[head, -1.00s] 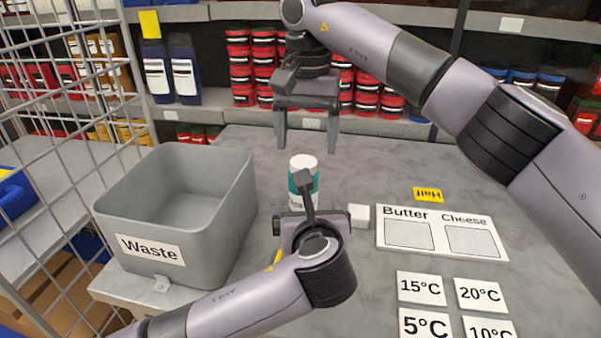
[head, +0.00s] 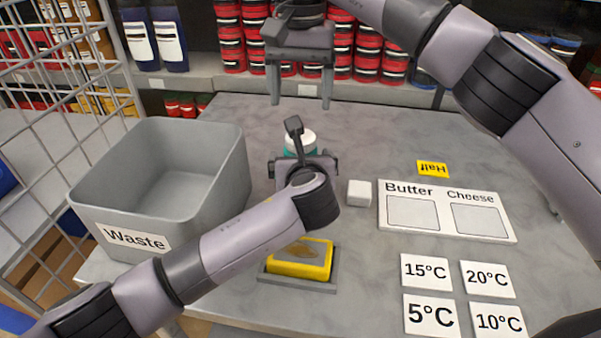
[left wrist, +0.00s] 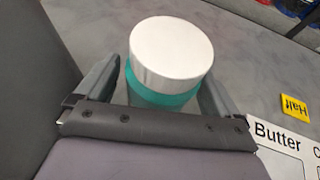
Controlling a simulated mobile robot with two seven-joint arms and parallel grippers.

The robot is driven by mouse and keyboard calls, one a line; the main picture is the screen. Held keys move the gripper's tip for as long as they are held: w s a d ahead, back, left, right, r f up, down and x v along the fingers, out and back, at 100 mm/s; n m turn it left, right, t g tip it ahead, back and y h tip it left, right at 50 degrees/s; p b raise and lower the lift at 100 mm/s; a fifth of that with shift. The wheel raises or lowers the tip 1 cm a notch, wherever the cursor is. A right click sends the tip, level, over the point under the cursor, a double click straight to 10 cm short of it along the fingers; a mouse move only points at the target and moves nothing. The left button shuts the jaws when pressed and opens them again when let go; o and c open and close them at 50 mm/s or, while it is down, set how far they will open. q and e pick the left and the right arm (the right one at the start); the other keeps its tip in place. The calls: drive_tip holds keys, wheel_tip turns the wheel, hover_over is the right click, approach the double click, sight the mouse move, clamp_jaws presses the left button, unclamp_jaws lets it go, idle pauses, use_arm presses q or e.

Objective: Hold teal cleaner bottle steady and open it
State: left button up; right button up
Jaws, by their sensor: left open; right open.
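The teal cleaner bottle with its white cap (head: 300,139) stands upright on the table, mostly hidden behind my left gripper in the head view. In the left wrist view, the white cap (left wrist: 170,52) and teal body (left wrist: 152,97) are between the two fingers of my left gripper (left wrist: 160,88). The left gripper is open around the bottle, with a small gap showing at the right finger; contact at the left finger I cannot tell. My right gripper (head: 300,92) is open and empty, fingers pointing down, above and behind the bottle.
A grey waste bin (head: 165,190) stands left of the bottle. A small white block (head: 359,194) and the Butter/Cheese board (head: 445,222) are to the right. A yellow sponge-like item (head: 300,258) lies in a grey tray in front. Temperature cards (head: 428,315) lie front right.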

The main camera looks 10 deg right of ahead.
use_arm(q)
drive_tip(key=shift+w+f, duration=0.25)
drive_tip(key=shift+w, duration=0.3)
